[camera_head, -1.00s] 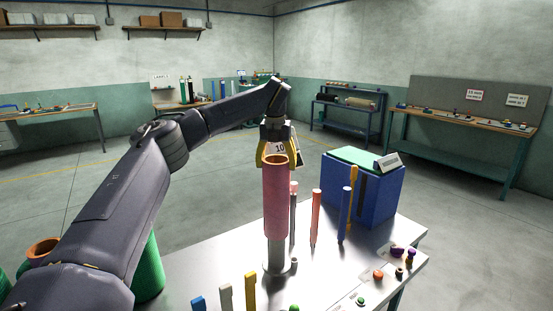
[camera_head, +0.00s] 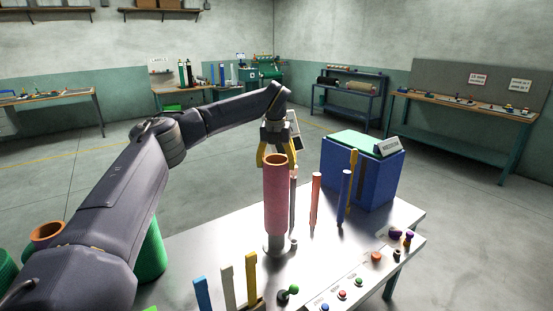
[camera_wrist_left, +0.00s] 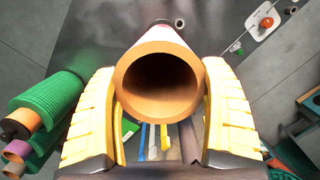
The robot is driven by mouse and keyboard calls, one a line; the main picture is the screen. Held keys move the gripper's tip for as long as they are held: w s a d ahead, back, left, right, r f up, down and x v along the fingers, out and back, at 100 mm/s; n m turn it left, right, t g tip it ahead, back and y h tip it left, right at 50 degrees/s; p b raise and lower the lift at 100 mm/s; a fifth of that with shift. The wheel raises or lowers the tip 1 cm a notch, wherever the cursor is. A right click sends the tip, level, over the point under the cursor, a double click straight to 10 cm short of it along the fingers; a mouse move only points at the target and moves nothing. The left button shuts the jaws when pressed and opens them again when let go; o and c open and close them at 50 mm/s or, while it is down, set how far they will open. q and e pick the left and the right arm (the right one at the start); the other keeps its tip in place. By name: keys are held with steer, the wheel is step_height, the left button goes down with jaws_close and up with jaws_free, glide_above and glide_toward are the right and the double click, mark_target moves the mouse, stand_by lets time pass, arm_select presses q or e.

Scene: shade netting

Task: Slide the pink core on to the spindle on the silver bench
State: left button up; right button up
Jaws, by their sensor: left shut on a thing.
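The pink core (camera_head: 275,200) is a tall upright tube with an orange-brown rim, over the silver bench (camera_head: 210,262). My left gripper (camera_head: 275,158) has its yellow fingers around the core's upper end, shut on it. In the left wrist view the core's open end (camera_wrist_left: 160,58) sits between the two fingers. A short grey metal piece, the lower part of the spindle (camera_head: 277,244), shows directly under the core. The core hides the rest of the spindle, and the bore is dark, so I cannot see the spindle inside it. My right gripper is not in view.
Several upright coloured posts (camera_head: 315,200) stand right of the core, with a blue box (camera_head: 362,175) behind. Blue, beige and yellow posts (camera_head: 251,276) stand at the front. A button panel (camera_head: 350,292) lies front right. Green netting rolls (camera_head: 150,262) stand left, near my arm.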

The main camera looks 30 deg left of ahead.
arm_select(q)
steer(key=shift+f, duration=3.95)
steer(key=o, duration=1.5)
steer(key=shift+f, duration=0.1)
